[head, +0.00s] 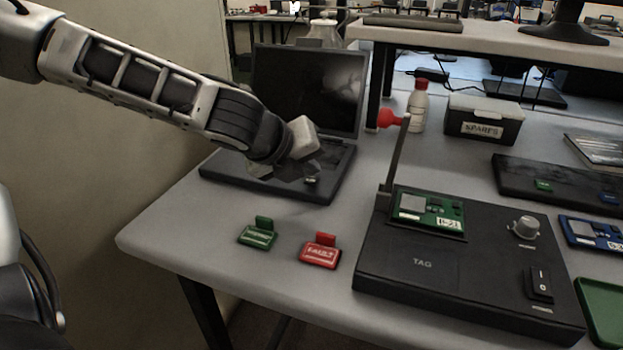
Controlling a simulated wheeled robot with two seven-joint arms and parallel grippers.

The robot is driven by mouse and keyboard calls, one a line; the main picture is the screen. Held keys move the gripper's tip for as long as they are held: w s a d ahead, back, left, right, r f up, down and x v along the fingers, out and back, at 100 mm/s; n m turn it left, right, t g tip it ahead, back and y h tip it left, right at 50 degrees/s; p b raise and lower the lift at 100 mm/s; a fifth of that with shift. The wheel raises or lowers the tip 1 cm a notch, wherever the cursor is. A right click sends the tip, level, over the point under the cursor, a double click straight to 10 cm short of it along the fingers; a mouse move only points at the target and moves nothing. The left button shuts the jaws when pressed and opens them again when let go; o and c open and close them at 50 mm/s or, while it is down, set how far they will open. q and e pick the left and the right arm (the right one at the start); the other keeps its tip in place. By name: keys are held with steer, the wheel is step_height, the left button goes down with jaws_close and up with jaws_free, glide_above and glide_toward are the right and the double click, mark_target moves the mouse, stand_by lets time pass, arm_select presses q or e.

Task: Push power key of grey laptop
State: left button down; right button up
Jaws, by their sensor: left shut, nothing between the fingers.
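The grey laptop (337,177) stands open at the back left of the table, with its dark screen (310,90) upright. My left arm comes in from the left, and my left gripper (311,172) is shut and empty over the right part of the laptop's keyboard deck. A small light-coloured key (312,181) shows just by the fingertips; I cannot tell whether they touch it. My arm and gripper hide much of the keyboard. My right gripper is not in view.
A green tag (257,238) and a red tag (320,253) lie in front of the laptop. A black TAG fixture (420,262) with an upright red-knobbed lever (394,160) stands to the right. A bottle (417,105) and a SPARES box (484,122) stand behind.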

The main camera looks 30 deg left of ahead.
mark_target(308, 183)
arm_select(q)
steer(key=shift+f+b, duration=0.35)
steer(key=shift+f, duration=0.1)
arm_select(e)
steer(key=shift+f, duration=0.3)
arm_select(q)
steer(key=shift+r+p, duration=1)
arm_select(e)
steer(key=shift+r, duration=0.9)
arm_select(q)
steer(key=shift+f, duration=0.1)
step_height(308, 183, up, 4)
steer(key=p, duration=0.3)
steer(key=shift+f+p, duration=0.1)
steer(key=shift+p, duration=0.2)
step_height(308, 183, up, 2)
steer(key=shift+r+p, duration=0.15)
steer(key=shift+p, duration=1.05)
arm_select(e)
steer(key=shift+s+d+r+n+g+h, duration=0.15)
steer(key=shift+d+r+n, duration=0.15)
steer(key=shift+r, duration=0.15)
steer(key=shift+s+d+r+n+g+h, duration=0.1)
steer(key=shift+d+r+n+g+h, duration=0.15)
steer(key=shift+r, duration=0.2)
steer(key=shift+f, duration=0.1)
